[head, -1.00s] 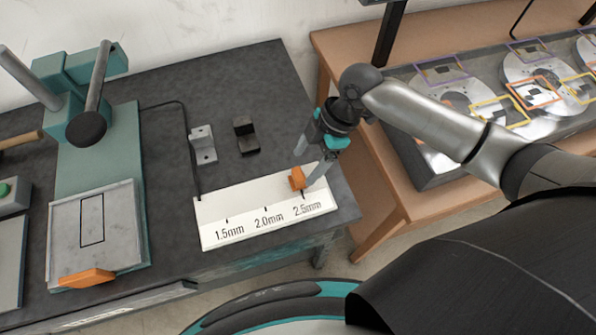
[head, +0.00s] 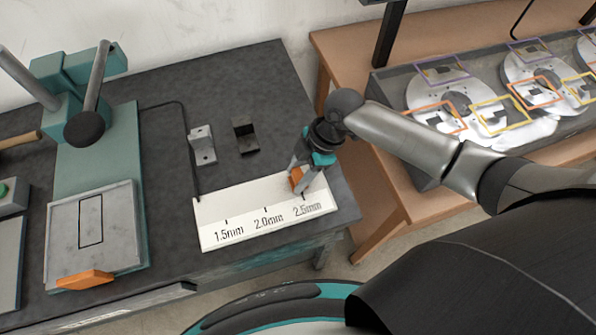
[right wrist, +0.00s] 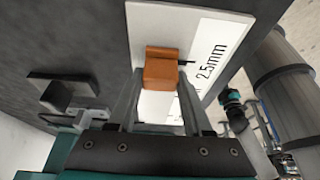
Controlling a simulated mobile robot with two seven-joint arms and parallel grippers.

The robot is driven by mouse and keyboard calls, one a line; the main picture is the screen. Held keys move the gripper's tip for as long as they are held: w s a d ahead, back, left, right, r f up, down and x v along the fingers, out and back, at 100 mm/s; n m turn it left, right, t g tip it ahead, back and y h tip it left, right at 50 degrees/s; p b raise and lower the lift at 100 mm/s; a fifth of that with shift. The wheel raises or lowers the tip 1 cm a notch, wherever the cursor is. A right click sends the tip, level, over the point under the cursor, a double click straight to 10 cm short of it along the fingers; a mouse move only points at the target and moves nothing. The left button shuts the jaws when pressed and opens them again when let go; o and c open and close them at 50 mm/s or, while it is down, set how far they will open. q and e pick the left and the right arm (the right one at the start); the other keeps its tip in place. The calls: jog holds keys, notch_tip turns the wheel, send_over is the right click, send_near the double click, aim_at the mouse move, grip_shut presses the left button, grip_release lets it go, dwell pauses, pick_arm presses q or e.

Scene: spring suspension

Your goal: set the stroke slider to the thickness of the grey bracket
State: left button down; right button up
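The stroke slider is an orange block (head: 296,178) at the right end of a white scale plate (head: 240,207) marked 1.5mm, 2.0mm and 2.5mm. It stands by the 2.5mm mark. My right gripper (head: 301,180) is down at the slider, its fingers open on either side of it. In the right wrist view the slider (right wrist: 162,68) shows between the fingertips (right wrist: 162,82); contact is not clear. The grey bracket (head: 203,146) stands on the dark bench behind the plate. My left gripper is out of view.
A dark bracket (head: 245,136) stands right of the grey one. A teal press (head: 90,120) with a lever and an orange-tabbed plate (head: 92,235) is at left. A wooden table (head: 350,45) with discs stands at right. The bench's back middle is clear.

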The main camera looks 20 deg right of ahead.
grip_shut()
dwell(0.9)
